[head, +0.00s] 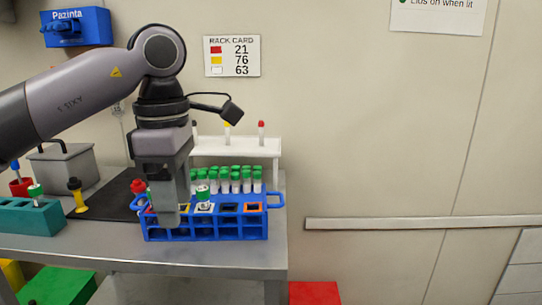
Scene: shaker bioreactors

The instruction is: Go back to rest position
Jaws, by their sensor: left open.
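My left gripper (166,215) points down over the left part of a blue rack (207,233) on the metal table. It is open, and it hides part of the rack's left side. A green-capped tube (204,193) stands in the rack just to the right of the gripper. Several more green-capped tubes (235,180) stand in rows behind the rack. A red-capped item (138,186) shows at the left of the gripper, partly hidden. My right gripper is not in view.
A grey lidded box (65,165) is behind. A white stand (238,147) holds capped tubes at the back. The wall side at right is free.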

